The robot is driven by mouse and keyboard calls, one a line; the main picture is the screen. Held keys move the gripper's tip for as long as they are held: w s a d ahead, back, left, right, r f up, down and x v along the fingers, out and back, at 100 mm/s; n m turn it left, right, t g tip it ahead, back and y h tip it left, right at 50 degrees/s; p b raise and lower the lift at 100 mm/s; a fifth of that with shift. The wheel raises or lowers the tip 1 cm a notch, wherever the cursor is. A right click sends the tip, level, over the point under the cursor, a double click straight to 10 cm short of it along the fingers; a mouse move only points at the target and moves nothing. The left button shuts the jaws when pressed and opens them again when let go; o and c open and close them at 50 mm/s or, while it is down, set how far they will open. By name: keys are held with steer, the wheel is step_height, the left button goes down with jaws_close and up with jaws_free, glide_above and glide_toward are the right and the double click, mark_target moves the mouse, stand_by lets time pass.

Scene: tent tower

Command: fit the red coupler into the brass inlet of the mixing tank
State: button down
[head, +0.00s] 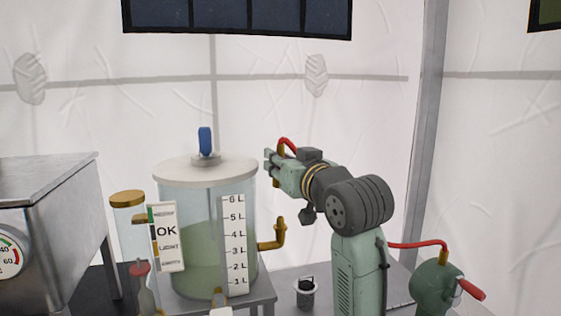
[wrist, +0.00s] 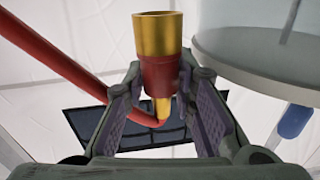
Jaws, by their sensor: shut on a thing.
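The mixing tank (head: 206,225) is a clear cylinder with a white lid, a blue top handle (head: 205,140) and greenish liquid. Its brass inlet (head: 279,236) is an elbow on the right side, with its end turned up. My gripper (head: 268,160) is right of the tank's lid, above the inlet and apart from it, pointing left. In the wrist view, it is shut on the red coupler (wrist: 158,74), which has a wide brass end and a red hose (wrist: 60,62) curving from its narrow end. The inlet is not visible in the wrist view.
A metal box with a gauge (head: 8,255) stands at left. A dark cup (head: 307,293) sits below the inlet's right. A green pump (head: 436,283) with a red hose is at right.

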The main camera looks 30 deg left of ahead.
steer(key=b, duration=0.4)
glide_above(281, 217)
steer(key=shift+f, duration=2.85)
steer(key=shift+f+b, duration=0.6)
steer(key=shift+f, duration=1.1)
steer(key=c, duration=1.2)
jaws_free()
steer(key=shift+c, duration=0.2)
steer(key=v, duration=1.2)
steer(key=shift+w, duration=0.1)
